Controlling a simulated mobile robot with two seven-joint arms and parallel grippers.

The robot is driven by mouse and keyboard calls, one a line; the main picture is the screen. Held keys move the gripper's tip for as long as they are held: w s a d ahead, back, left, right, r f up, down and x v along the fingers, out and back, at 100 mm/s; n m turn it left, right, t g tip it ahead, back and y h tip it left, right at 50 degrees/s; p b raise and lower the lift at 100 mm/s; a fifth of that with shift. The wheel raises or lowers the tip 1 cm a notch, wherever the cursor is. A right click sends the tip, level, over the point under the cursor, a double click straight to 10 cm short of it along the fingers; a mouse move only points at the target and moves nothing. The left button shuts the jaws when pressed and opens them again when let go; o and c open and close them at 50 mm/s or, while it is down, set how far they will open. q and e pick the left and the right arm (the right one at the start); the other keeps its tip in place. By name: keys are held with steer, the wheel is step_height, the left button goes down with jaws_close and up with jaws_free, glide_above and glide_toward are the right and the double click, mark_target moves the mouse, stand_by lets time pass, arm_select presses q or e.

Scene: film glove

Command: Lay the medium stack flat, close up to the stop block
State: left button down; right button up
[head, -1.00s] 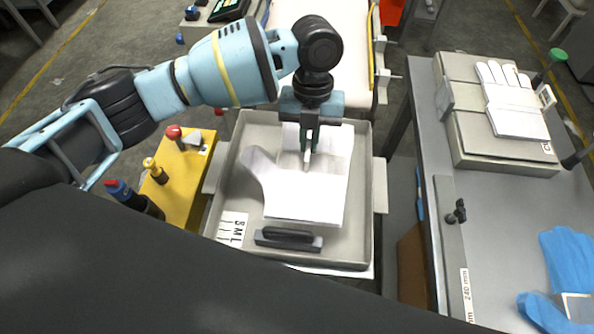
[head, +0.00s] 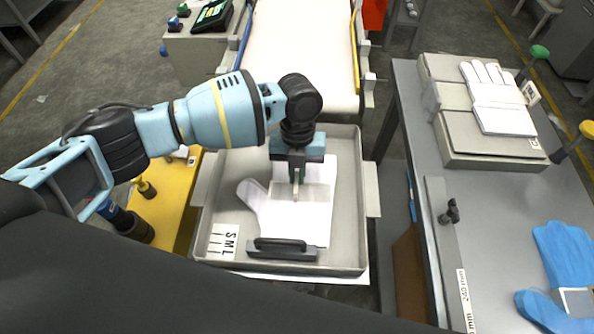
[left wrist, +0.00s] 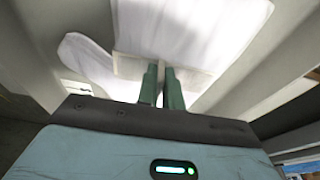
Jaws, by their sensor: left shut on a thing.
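A white glove stack (head: 312,225) is in the grey tray (head: 347,240), its thumb side toward the left. My left gripper (head: 296,190) points down over it and is shut on a pale band across the stack. In the left wrist view the green fingertips (left wrist: 161,80) meet at this pale band (left wrist: 190,76), with white glove material (left wrist: 195,25) beyond. I cannot tell whether the stack touches the tray floor. A black bar-shaped block (head: 283,249) is at the tray's near end; I cannot tell whether it is the stop block. My right gripper is not in view.
An S M L card (head: 223,240) lies in the tray's near left corner. A bench (head: 405,95) on the right carries a beige block (head: 480,135) with white gloves (head: 498,100), a knobbed rail (head: 440,225) and blue gloves (head: 565,260). A conveyor (head: 300,45) is behind.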

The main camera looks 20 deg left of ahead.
arm_select(q)
steer(key=c, duration=2)
jaws_free()
steer(key=shift+f, duration=0.1)
steer(key=o, duration=0.4)
steer(key=shift+o, duration=0.2)
steer(key=v, duration=1.2)
steer(key=shift+r, duration=0.2)
steer(key=shift+s+f, duration=0.1)
